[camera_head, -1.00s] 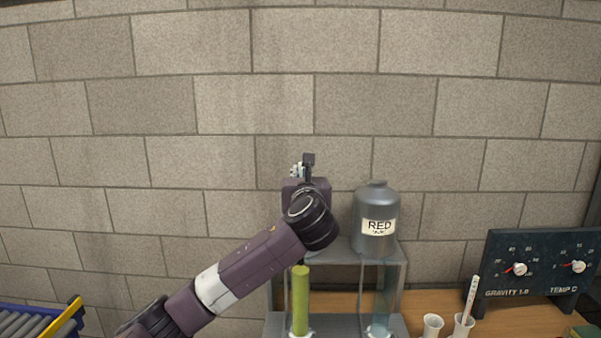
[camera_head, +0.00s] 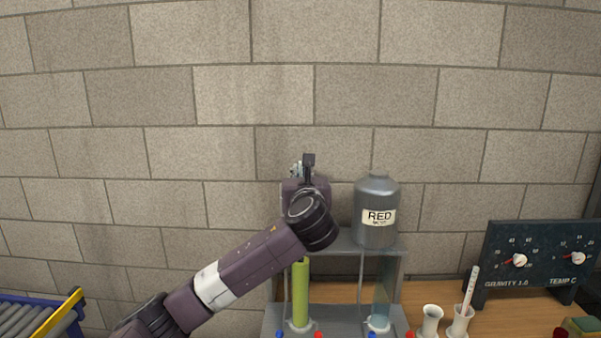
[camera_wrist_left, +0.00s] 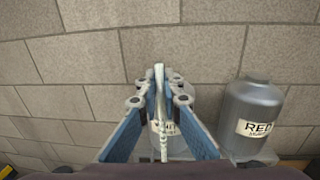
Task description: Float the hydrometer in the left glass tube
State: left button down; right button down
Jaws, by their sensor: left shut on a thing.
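My left gripper (camera_head: 303,168) is raised above the tube stand, in front of the wall. In the left wrist view its blue fingers (camera_wrist_left: 160,108) are shut on a thin pale rod (camera_wrist_left: 160,80), which looks like the hydrometer and stands roughly upright in that picture. In the head view my wrist hides most of it. The left glass tube (camera_head: 300,283) holds yellow-green liquid and stands below my wrist, its top close under my arm in the picture. The right glass tube (camera_head: 382,290) holds pale blue liquid. My right gripper is not in view.
A grey bottle labelled RED (camera_head: 376,200) stands on the stand's top shelf (camera_head: 345,243). A second labelled container (camera_wrist_left: 178,140) shows partly behind the fingers. Right are two white cups (camera_head: 430,322) (camera_head: 459,325), one holding a marked stick (camera_head: 470,287), and a dial panel (camera_head: 535,255).

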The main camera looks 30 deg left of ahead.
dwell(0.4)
pick_arm(q)
jog(key=shift+f+b, duration=2.25)
jog(key=shift+f, duration=4.25)
jog(key=c, duration=2)
grip_release()
jog(key=shift+c, duration=0.2)
jog(key=shift+s, duration=0.1)
jog(key=v, duration=1.2)
